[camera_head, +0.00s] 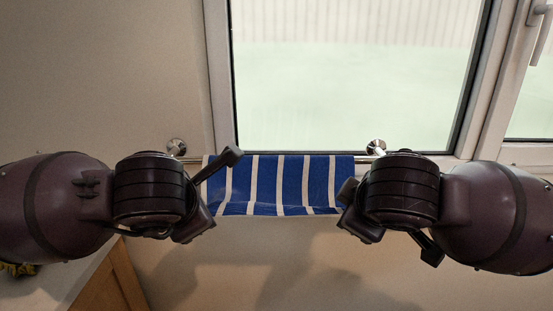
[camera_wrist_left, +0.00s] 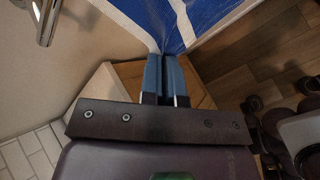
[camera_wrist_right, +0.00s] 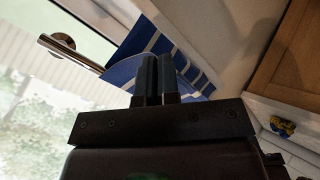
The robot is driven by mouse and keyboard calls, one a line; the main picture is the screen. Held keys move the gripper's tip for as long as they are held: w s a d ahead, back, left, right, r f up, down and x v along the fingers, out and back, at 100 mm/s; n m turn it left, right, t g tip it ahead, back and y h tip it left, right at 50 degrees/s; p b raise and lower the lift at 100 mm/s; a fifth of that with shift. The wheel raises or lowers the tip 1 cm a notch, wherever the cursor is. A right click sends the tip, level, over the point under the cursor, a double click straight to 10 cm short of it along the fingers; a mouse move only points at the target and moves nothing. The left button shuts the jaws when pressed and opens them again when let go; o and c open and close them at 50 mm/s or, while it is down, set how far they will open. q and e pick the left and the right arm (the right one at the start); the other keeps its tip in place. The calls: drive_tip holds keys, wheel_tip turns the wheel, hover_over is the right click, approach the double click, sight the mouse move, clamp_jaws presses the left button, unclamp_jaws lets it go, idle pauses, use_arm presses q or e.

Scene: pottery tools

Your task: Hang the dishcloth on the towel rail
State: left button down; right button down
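The dishcloth (camera_head: 268,184), blue with white stripes, spans the towel rail (camera_head: 192,159) below the window and covers its middle. It appears draped over the rail, with its lower edge sagging slightly between my grippers. My left gripper (camera_head: 207,198) is at the cloth's left lower side; in the left wrist view its fingers (camera_wrist_left: 166,78) are together on the cloth's edge (camera_wrist_left: 195,18). My right gripper (camera_head: 346,197) is at the right lower side; in the right wrist view its fingers (camera_wrist_right: 155,78) are together on the cloth (camera_wrist_right: 124,71). The rail end (camera_wrist_right: 75,55) shows bare there.
The rail's round wall mounts (camera_head: 177,147) and (camera_head: 376,147) stand just outside the cloth. A window (camera_head: 350,75) is above the rail. A wooden-sided cabinet (camera_head: 122,275) is at lower left. The wall (camera_head: 300,265) below the cloth is clear.

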drive_tip(key=shift+r, duration=0.1)
use_arm(q)
drive_tip(key=c, duration=1.1)
unclamp_jaws()
use_arm(e)
drive_tip(key=c, duration=1.1)
unclamp_jaws()
use_arm(q)
drive_tip(key=shift+s, duration=0.15)
use_arm(e)
drive_tip(key=shift+s, duration=0.15)
